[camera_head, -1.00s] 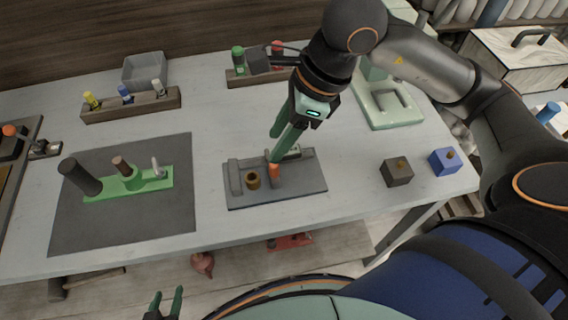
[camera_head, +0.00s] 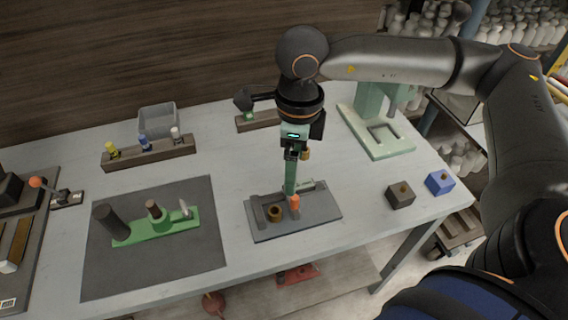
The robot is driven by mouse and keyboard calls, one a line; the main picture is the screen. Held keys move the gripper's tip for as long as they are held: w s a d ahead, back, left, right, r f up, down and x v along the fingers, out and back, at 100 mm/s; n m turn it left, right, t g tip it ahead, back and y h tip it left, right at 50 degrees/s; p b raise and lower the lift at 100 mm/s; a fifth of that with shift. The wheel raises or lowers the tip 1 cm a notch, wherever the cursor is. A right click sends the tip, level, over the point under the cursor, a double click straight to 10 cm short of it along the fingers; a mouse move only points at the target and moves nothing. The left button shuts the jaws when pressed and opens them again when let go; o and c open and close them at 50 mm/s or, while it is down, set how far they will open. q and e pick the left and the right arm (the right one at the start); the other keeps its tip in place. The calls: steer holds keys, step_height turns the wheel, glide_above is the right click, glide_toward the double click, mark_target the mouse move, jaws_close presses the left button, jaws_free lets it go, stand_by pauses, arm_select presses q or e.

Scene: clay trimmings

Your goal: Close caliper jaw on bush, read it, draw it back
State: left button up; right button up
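The caliper fixture is a dark grey plate (camera_head: 318,218) with an upright block at its left end. The bush (camera_head: 274,213), a small brass-brown ring, stands on it. An orange knob (camera_head: 294,203), seemingly on the sliding jaw, is just right of the bush; the gap between jaw and bush is too small to judge. My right gripper (camera_head: 290,191) points straight down with its green fingertips at the top of the orange knob. The fingers overlap in this view, so their opening and any grip are unclear. My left gripper is out of view.
Left of the fixture, a dark mat (camera_head: 150,268) carries a green holder (camera_head: 160,227) with upright pieces. A peg rack (camera_head: 150,153) and grey bin (camera_head: 158,121) stand behind. A brown block (camera_head: 400,195) and blue block (camera_head: 440,183) sit right. A pale green stand (camera_head: 376,135) is behind.

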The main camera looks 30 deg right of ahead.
mark_target(295, 197)
steer(key=shift+d+f+b, duration=0.3)
steer(key=shift+f+b, duration=0.3)
steer(key=shift+f, duration=0.3)
step_height(295, 197, down, 7)
steer(key=b, duration=0.6)
steer(key=shift+f, duration=0.2)
steer(key=shift+f+b, duration=0.6)
steer(key=c, duration=0.9)
steer(key=shift+a, duration=0.1)
jaws_close()
